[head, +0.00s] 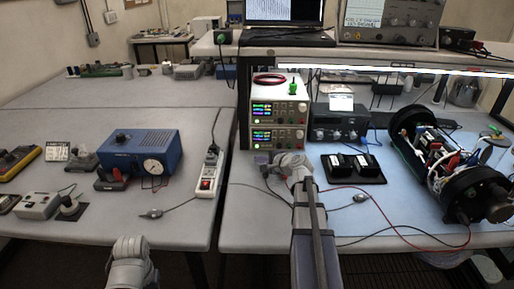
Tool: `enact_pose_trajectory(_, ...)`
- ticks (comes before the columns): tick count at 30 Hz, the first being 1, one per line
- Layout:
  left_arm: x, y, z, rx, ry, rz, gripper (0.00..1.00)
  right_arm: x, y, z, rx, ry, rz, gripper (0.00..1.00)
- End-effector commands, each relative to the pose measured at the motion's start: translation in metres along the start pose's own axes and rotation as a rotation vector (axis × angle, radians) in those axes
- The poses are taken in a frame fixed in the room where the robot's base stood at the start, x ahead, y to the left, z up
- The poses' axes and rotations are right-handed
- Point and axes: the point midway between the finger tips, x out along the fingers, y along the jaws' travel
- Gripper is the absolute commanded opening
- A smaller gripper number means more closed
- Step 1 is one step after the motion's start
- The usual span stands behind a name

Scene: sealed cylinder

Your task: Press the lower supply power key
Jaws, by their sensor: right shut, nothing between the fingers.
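Two bench power supplies with lit displays are stacked under the shelf on the right-hand bench. The upper supply (279,105) stands on the lower supply (279,138). A small green light shows at the lower left of the lower supply's front; its power key is too small to make out clearly. My right gripper (264,160) is shut and empty, just in front of the lower supply's bottom edge. I cannot tell whether it touches the front. My right arm comes up from the bottom of the picture. Part of my left arm shows at bottom left, its gripper out of view.
A power strip (208,172) lies left of the supplies, and a blue box with a dial (146,152) farther left. A black tray (353,168) and a black open cylinder assembly (440,160) stand right. Cables cross the bench near my right arm.

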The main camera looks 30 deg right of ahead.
Motion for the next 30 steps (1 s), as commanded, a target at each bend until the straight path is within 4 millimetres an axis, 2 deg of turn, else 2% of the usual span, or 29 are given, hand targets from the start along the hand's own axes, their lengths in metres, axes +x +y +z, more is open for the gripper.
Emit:
enact_pose_trajectory(3,0.000,0.000,0.000,0.000,0.000,0.000,0.50,0.015,-0.011,-0.011,0.000,0.000,0.000,0.00)
enact_pose_trajectory(10,0.000,0.000,0.000,0.000,0.000,0.000,0.50,0.032,-0.023,-0.023,0.000,0.000,0.000,0.00)
enact_pose_trajectory(30,0.000,0.000,0.000,0.000,0.000,0.000,0.50,0.034,-0.025,-0.025,0.000,0.000,0.000,0.00)
